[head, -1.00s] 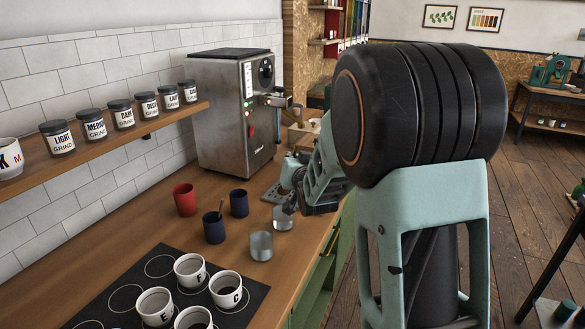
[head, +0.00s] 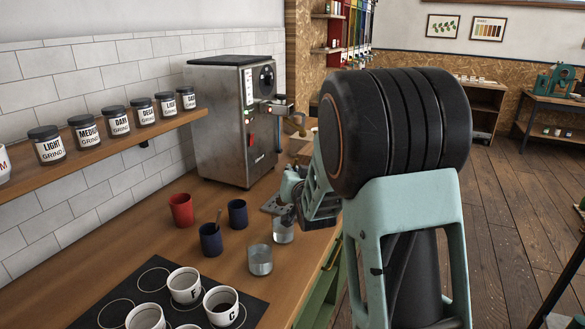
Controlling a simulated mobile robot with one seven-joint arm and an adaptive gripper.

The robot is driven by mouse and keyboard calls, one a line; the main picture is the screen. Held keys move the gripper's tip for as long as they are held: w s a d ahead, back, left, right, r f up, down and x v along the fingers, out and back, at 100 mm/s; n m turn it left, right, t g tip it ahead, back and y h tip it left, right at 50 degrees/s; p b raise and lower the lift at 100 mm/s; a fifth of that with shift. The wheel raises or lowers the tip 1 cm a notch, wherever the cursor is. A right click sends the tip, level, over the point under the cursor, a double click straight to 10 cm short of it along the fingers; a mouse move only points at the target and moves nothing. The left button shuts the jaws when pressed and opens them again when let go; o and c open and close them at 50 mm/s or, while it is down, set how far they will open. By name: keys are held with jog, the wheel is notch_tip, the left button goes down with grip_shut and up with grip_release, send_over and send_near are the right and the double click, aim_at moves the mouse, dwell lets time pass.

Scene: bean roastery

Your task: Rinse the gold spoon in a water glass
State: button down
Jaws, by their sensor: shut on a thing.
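Two clear water glasses stand on the wooden counter: a nearer glass (head: 260,262) and a farther glass (head: 283,234). My gripper (head: 289,214) is at the farther glass, fingers pointing down at its rim, shut on a thin thing. I take this to be the gold spoon, but it is too small and too covered by the fingers to make out. I cannot tell whether its tip is in the water. Another spoon (head: 218,216) stands in a navy cup (head: 210,240) to the left.
A second navy cup (head: 238,214) and a red cup (head: 181,211) stand left of the glasses. Lettered white cups, such as one marked F (head: 185,286), sit on a black mat (head: 110,290) in front. A steel machine (head: 225,125) stands behind.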

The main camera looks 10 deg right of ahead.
jog(key=shift+f, duration=0.8)
notch_tip(320, 180, down, 8)
jog(key=b, duration=0.9)
jog(key=shift+r, duration=0.35)
jog(key=shift+r, duration=0.25)
jog(key=shift+f+b, duration=0.2)
jog(key=shift+b, duration=0.2)
jog(key=shift+f+b, duration=0.3)
jog(key=shift+b, duration=0.2)
jog(key=shift+r, duration=0.15)
